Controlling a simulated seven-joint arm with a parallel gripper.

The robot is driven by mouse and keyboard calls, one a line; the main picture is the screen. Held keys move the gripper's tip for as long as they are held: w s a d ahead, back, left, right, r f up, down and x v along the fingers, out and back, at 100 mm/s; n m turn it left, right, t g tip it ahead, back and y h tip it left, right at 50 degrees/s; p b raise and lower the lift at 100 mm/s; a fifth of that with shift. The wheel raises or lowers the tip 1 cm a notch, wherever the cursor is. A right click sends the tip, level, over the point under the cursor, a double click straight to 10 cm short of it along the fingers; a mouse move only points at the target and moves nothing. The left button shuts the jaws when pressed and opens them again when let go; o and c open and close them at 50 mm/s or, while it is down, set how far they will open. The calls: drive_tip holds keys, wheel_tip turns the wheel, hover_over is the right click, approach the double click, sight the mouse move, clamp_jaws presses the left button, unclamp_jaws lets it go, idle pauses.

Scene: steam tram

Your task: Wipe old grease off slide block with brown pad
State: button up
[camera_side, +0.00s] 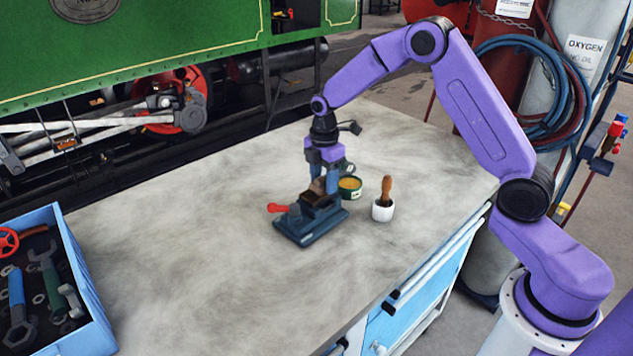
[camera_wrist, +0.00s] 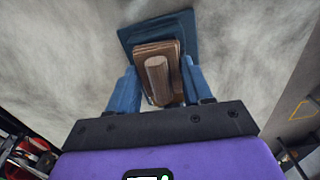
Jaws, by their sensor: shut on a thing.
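My gripper (camera_side: 323,184) points down over the blue vise (camera_side: 300,231) on the bench, with its blue fingers on either side of the brown pad. In the wrist view, the fingers of my gripper (camera_wrist: 160,92) flank the brown pad (camera_wrist: 150,50), which has a rounded, wood-like grip on top. The pad is small and partly hidden in the side view. The slide block (camera_side: 321,201) appears as a dark brown block in the vise, just under the pad. I cannot tell whether pad and block touch, and any grease on the block is hidden.
A green tin (camera_side: 351,194) with yellow contents and a white cup (camera_side: 383,213) holding a wooden-handled brush stand right of the vise. A blue tool tray (camera_side: 88,270) sits at far left. The bench between is clear.

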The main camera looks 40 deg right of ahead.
drive_tip(key=shift+d, duration=1.4)
drive_tip(key=shift+s+a+r, duration=0.1)
drive_tip(key=shift+s+a, duration=0.05)
drive_tip(key=shift+a, duration=4.6)
wheel_tip(320, 180, up, 8)
drive_tip(key=shift+d, duration=0.15)
